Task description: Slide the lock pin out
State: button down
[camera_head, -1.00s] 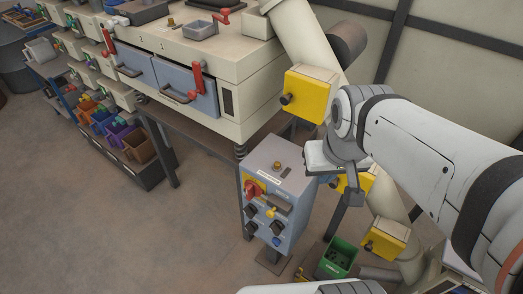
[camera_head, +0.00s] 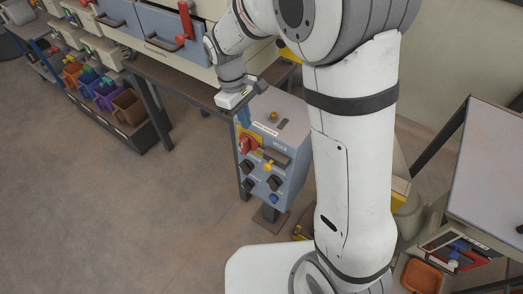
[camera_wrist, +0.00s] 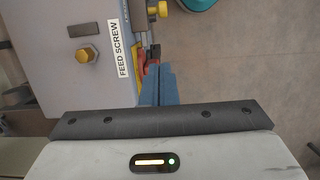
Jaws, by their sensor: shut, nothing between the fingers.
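A grey-blue control box (camera_head: 290,165) stands on a post in the middle of the head view. Its front carries a red rotary handle (camera_head: 250,145), a yellow knob (camera_head: 268,166) and several dark knobs. I cannot tell for certain which part is the lock pin. My gripper (camera_head: 243,117) is at the box's upper left edge, just above the red handle. In the wrist view its blue fingers (camera_wrist: 156,76) are together and empty, by the red handle (camera_wrist: 146,72); contact is unclear. The yellow knob (camera_wrist: 157,10) lies beyond the fingertips. The label reads FEED SCREW (camera_wrist: 119,48).
An orange-yellow button (camera_wrist: 82,55) sits on the box top. A cream cabinet with drawers (camera_head: 160,30) stands behind. Coloured bins (camera_head: 105,95) are at left, and a table (camera_head: 490,165) is at right. The floor at left is clear.

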jog(key=s+d+f, duration=0.1)
jog(key=d+f, duration=0.1)
jog(key=f, duration=0.3)
jog(key=s+d+f+p, duration=0.1)
jog(key=s+d+f, duration=0.1)
jog(key=f, duration=0.4)
jog(key=shift+s+d+f, duration=0.2)
jog(key=shift+s+d, duration=0.05)
jog(key=shift+s, duration=0.05)
jog(key=shift+s+d+f+b, duration=0.25)
jog(key=shift+s+d+b, duration=0.05)
jog(key=shift+s+d, duration=0.55)
notch_tip(320, 180, up, 8)
jog(key=w+a, duration=0.2)
notch_tip(320, 180, up, 8)
jog(key=m+t+y, duration=0.1)
jog(key=m+t, duration=0.1)
jog(key=m, duration=0.2)
send_over(269, 165)
jog(key=s+d, duration=0.2)
jog(key=d, duration=0.2)
jog(key=s+d+r+m+t, duration=0.2)
jog(key=s+d+r+m, duration=0.3)
jog(key=s, duration=0.3)
jog(key=shift+d+r+m+y, duration=0.4)
jog(key=shift+m, duration=0.2)
